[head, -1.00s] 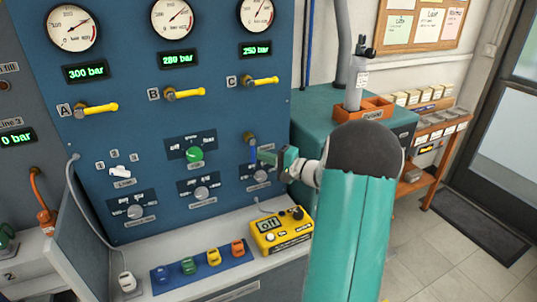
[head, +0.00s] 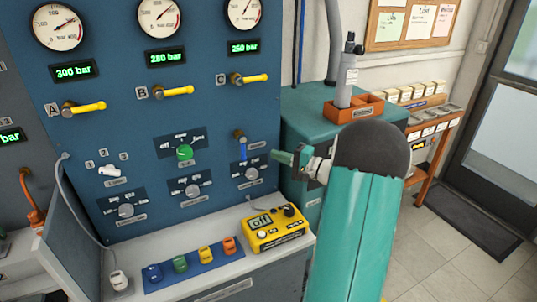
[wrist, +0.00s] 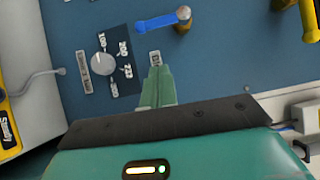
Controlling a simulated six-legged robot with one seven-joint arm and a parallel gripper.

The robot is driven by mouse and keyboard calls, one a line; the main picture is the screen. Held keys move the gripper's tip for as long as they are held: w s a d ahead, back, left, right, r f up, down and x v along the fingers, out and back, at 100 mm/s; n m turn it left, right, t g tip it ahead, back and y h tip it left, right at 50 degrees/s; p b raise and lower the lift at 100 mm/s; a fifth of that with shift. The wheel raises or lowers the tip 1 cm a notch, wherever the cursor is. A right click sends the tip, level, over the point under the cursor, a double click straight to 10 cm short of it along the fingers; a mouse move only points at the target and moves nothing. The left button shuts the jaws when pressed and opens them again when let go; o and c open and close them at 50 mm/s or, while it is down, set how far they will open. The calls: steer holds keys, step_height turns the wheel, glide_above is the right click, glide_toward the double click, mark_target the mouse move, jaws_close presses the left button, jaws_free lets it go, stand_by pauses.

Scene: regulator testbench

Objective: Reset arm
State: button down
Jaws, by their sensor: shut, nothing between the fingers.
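My gripper (head: 282,158) is at the end of my teal arm, in front of the right edge of the blue panel (head: 212,128) in the head view. Its fingers are shut and empty, and they show close together in the wrist view (wrist: 158,88). A blue-handled valve (head: 242,146) hangs downward just left of the fingers, apart from them. In the wrist view its blue handle (wrist: 158,22) is beyond the fingertips. A grey knob (head: 251,174) sits below the valve and also shows in the wrist view (wrist: 103,64).
Yellow levers A (head: 88,108), B (head: 176,92) and C (head: 252,77) sit under gauges on the panel. A yellow meter (head: 275,229) and a blue strip of coloured clips (head: 195,265) lie on the ledge. A teal cabinet (head: 305,120) stands behind my arm. Floor at right is open.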

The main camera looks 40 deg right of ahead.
steer(key=v, duration=0.5)
steer(key=shift+s, duration=0.4)
steer(key=a+r+n+g+y, duration=0.2)
steer(key=a+n+g, duration=0.25)
steer(key=a, duration=0.95)
steer(key=a+r+n+g+y, duration=0.1)
steer(key=a+r+n+g, duration=0.15)
steer(key=a+g, duration=0.7)
steer(key=s+a+n+t+h, duration=0.2)
steer(key=s+a+n+h, duration=0.5)
steer(key=s+a, duration=0.7)
steer(key=a+r+h, duration=0.1)
steer(key=a, duration=0.2)
steer(key=shift+s+n+h, duration=0.3)
steer(key=shift+n, duration=0.1)
